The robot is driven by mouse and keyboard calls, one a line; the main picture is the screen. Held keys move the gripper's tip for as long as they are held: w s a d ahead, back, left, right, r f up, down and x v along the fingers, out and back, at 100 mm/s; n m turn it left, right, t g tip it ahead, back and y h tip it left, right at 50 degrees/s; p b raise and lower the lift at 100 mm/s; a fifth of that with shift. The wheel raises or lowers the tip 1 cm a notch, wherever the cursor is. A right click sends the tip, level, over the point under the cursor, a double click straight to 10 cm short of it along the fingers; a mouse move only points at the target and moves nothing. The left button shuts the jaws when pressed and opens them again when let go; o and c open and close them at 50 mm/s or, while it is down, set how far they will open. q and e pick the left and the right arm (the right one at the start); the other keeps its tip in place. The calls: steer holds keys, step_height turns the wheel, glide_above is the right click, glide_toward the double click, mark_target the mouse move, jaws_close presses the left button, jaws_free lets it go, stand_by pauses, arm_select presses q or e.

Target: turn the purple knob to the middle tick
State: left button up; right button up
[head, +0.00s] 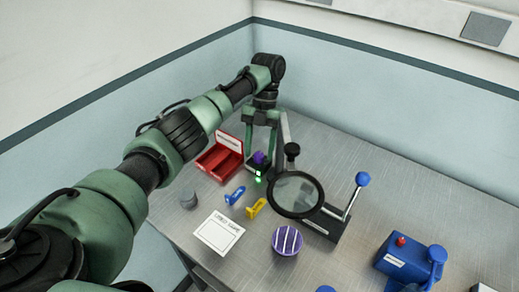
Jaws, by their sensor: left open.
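The small purple knob (259,158) sits on top of a small dark box with a glowing green light (258,174) on its front, near the back of the table. My left gripper (261,150) points down over it. Its two green fingers are apart, one on each side of the knob. I cannot tell whether either finger touches the knob. The ticks and the knob's pointer are too small to make out. My right gripper is not in view.
A red bin (221,160) stands left of the box. A magnifier on a stand (295,194) and a blue-knobbed lever (352,197) are to the right. Blue (235,196) and yellow (256,208) pieces, a white card (219,233) and a striped purple round object (287,240) lie in front.

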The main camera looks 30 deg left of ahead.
arm_select(q)
steer(key=v, duration=0.7)
steer(key=shift+r+p, duration=0.2)
steer(key=shift+p, duration=0.15)
steer(key=shift+w, duration=0.1)
